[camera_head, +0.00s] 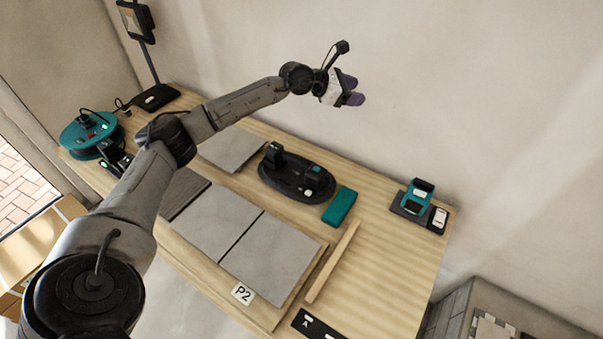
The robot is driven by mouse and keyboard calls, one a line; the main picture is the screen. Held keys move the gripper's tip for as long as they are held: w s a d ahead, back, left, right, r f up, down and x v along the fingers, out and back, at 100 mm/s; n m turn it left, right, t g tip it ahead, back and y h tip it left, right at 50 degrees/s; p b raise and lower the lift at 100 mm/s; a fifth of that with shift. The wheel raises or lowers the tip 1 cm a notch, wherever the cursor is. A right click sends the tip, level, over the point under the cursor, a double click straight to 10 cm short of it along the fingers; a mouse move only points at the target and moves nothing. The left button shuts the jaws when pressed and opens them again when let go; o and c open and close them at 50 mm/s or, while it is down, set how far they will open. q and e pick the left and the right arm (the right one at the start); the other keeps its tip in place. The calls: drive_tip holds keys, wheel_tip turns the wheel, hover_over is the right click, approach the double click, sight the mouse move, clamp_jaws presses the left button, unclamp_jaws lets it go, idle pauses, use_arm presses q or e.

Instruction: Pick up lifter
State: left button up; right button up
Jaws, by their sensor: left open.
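The lifter appears to be the black oval device (293,187) with an upright handle-like part and a teal-marked block, resting on the wooden table in the camera_head view. My left gripper (352,91), with purple fingertips, is raised above and to the right of it in the picture, apart from it and empty. It is open, though the gap between its fingers is hard to see at this angle. My right gripper is out of view.
Grey tiles (229,230) lie on a board marked P2. A teal block (339,206), wooden strip (333,262) and teal-and-black device (417,198) lie to the right. A teal reel (88,134) and lamp (150,60) stand left. The table's right side (391,270) is largely clear.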

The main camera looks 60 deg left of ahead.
use_arm(q)
drive_tip(key=s+a+f+m+g+y, duration=0.3)
drive_tip(key=s+a+f+g, duration=0.2)
drive_tip(key=f+g, duration=0.3)
drive_tip(key=m+g+y, duration=0.1)
drive_tip(key=m+g, duration=0.3)
drive_tip(key=g, duration=0.1)
hover_over(296, 159)
wheel_tip(296, 159, down, 4)
drive_tip(key=r, duration=0.1)
wheel_tip(296, 159, down, 8)
drive_tip(key=shift+s+d+r+b, duration=0.1)
drive_tip(key=shift+d+b, duration=0.05)
drive_tip(key=shift+b, duration=0.6)
drive_tip(key=shift+f+b, duration=0.75)
drive_tip(key=shift+f, duration=2.45)
drive_tip(key=shift+f, duration=0.2)
clamp_jaws()
